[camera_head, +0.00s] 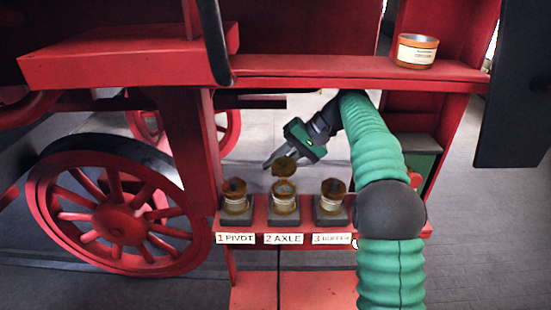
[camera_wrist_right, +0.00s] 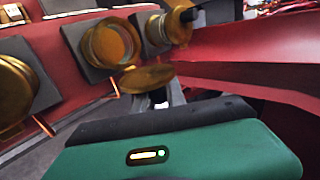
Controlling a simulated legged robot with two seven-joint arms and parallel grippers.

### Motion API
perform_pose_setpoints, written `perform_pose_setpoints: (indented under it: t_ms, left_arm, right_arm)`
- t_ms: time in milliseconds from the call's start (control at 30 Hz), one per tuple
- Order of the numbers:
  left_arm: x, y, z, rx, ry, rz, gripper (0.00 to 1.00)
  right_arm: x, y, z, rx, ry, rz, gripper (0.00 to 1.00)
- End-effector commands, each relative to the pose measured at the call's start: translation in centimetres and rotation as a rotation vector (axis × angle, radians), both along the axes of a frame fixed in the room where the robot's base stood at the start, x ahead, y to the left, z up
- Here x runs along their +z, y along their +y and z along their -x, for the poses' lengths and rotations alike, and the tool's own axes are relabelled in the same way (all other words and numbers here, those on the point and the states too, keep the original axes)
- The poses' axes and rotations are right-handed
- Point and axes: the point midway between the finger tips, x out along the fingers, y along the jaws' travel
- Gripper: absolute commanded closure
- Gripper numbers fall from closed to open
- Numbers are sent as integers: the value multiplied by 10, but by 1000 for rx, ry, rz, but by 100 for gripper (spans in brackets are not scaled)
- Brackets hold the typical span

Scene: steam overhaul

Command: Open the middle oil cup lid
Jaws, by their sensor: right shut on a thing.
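The middle oil cup (camera_head: 284,202), above the label "2 AXLE", is a brass cup with a cream band on a dark block. Its brass lid (camera_head: 285,166) stands raised and tilted above the cup's back edge, so the round mouth shows. In the right wrist view the open cup (camera_wrist_right: 110,43) and the lid (camera_wrist_right: 147,77) also show, the lid right at the fingers. My right gripper (camera_head: 272,162) reaches in from behind and is shut on the lid. The exact finger contact is partly hidden. My left gripper is not in view.
Oil cups "1 PIVOT" (camera_head: 236,203) and "3 BUFFER" (camera_head: 331,204) stand on either side, with lids down. A red shelf (camera_head: 300,70) crosses above and holds a tin (camera_head: 416,52). A red spoked wheel (camera_head: 118,218) is at left.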

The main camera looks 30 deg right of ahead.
Motion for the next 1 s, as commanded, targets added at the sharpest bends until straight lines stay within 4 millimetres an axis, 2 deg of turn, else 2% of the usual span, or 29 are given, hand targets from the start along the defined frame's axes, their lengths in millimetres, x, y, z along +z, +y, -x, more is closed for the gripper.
perform_pose_setpoints:
  t_ms: [233,700,733,800,900,1000]
  left_arm:
    - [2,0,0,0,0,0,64]
    - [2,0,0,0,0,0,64]
    - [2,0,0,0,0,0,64]
    - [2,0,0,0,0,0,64]
    - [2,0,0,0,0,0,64]
    - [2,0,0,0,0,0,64]
  right_arm:
    - [-3,-2,-2,-3,59,-35,100]
    - [-4,-2,-2,-3,72,-43,100]
    - [-4,-2,-2,-3,72,-43,83]
    - [-4,-2,-2,-2,72,-43,74]
    - [-3,-2,-2,-2,72,-43,62]
    - [-3,-2,-1,-1,72,-43,62]
